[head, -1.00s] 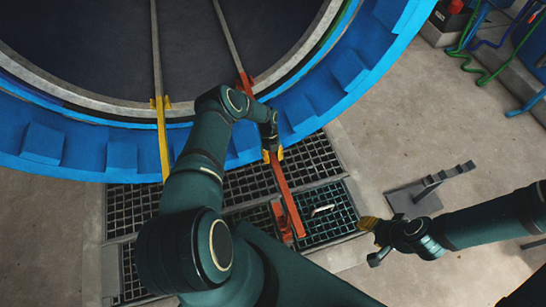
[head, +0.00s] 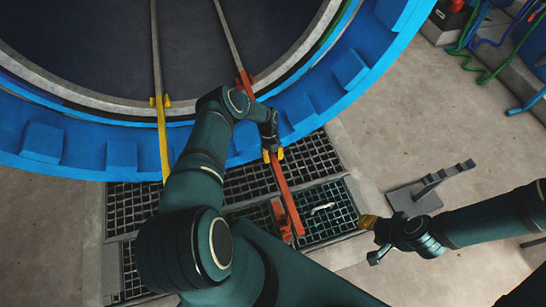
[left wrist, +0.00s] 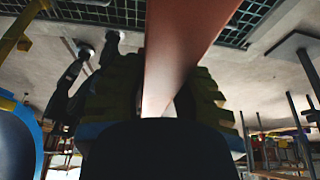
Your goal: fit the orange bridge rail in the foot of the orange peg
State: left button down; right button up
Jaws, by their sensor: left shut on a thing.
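The orange bridge rail (head: 285,195) slopes from near the blue vessel's rim down over the floor grating. In the left wrist view the rail (left wrist: 185,45) runs from between the dark-ridged fingers to the top edge. A second orange piece (head: 281,220), seemingly the orange peg, is beside the rail's near end; whether they touch or the rail sits in its foot, I cannot tell. My right gripper (head: 369,223) is at the right, apart from the rail, its opening unclear.
The blue vessel ring (head: 340,75) fills the top. A grey stepped stand (head: 415,198) is on the floor near my right gripper. Hoses (head: 485,50) lie at the top right. Floor between is clear.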

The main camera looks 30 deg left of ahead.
pick_arm(q)
jog(key=shift+r+p, duration=0.65)
jog(key=shift+r, duration=0.75)
jog(key=shift+w+f+b, duration=0.1)
jog(key=shift+f+b, duration=0.1)
jog(key=shift+b, duration=0.6)
jog(key=shift+f, duration=1.25)
dwell(1.7)
jog(key=shift+r, duration=0.3)
jog(key=shift+r+p, duration=0.85)
jog(key=shift+r, duration=0.35)
